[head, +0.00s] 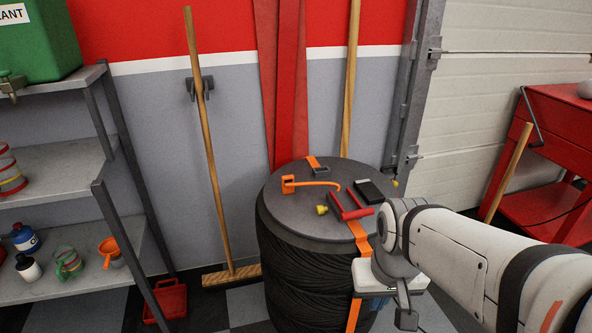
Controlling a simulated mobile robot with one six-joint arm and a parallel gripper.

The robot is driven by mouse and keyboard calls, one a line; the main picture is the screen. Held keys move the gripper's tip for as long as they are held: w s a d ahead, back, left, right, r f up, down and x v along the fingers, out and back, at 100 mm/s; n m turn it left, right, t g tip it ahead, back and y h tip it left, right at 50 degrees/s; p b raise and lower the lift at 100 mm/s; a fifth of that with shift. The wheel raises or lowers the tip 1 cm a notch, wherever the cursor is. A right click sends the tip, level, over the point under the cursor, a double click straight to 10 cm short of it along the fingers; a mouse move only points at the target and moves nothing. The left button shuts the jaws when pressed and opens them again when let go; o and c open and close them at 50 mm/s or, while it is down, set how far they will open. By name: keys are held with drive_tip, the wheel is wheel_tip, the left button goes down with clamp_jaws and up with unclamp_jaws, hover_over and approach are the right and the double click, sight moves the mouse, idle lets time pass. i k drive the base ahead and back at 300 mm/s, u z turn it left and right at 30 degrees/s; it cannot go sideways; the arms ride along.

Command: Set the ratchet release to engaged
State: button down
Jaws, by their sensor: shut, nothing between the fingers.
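A stack of black tyres with a round grey top (280,225) stands in the middle of the head view. An orange strap (361,243) runs over its front edge and down the side. A red ratchet-like frame (337,206) lies on the top near the strap, with a red grip (357,213) pointing right. I cannot tell which part is the release or how it is set. My gripper (405,319) hangs low in front of the tyres' right side, below the top and apart from the red frame. It is shut and empty; its fingertips are small and partly hidden.
On the top lie an orange hooked piece (289,184), a dark buckle (320,172), a black flat box (369,191) and a yellow knob (321,210). A broom (205,130) leans behind, left. Grey shelves (60,165) stand left, a red cart (560,120) right.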

sight(320, 210)
drive_tip(key=z, duration=0.1)
drive_tip(key=i, duration=0.95)
drive_tip(key=u, duration=0.05)
